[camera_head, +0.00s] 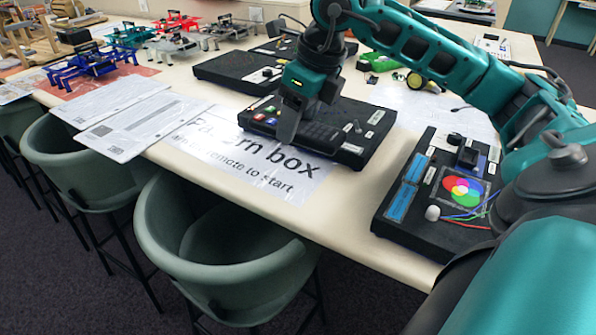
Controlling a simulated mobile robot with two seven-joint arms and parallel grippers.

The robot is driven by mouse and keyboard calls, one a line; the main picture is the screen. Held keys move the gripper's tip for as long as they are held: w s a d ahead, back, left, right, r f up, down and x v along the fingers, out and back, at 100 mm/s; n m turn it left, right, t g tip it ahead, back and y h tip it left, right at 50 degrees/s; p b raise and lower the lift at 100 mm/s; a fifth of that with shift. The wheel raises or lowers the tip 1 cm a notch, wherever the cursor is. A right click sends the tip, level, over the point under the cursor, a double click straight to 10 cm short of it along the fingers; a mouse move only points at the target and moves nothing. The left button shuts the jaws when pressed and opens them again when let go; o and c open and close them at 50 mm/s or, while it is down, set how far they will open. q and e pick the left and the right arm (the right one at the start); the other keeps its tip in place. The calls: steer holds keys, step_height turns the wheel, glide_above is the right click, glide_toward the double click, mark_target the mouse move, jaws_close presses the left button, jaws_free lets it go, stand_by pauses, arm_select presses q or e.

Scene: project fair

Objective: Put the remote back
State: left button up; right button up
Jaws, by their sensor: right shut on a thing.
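My right gripper (289,122) reaches down from the upper right over a black box (347,156) on the table. It is shut on the remote (321,134), a dark, slim piece with small buttons that lies low over the top of the box. The gripper's fingers hide part of the remote. I cannot tell whether the remote touches the box. A printed sheet (243,164) that reads partly "rn box" and "remote to start" lies in front of the box. My left gripper is not in view.
Another black board (437,224) with coloured circles and wires sits at the right under my arm. A further black box (226,72) is behind. Papers (135,128) and small coloured robots (91,65) are at the left. Green chairs (215,235) stand along the table's front edge.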

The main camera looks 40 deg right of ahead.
glide_above(294, 179)
steer(key=s, duration=0.1)
step_height(294, 179, down, 5)
steer(key=shift+d+f+b, duration=0.15)
steer(key=shift+b, duration=0.2)
step_height(294, 179, down, 4)
steer(key=shift+r, duration=0.1)
steer(key=shift+f+b, duration=0.3)
steer(key=shift+f, duration=0.1)
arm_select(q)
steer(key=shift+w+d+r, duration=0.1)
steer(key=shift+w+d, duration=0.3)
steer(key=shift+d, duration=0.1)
arm_select(e)
steer(key=shift+f, duration=0.1)
steer(key=shift+f, duration=0.25)
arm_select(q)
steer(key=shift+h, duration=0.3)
arm_select(e)
steer(key=o, duration=1.2)
steer(key=shift+r, duration=0.1)
steer(key=shift+c, duration=0.2)
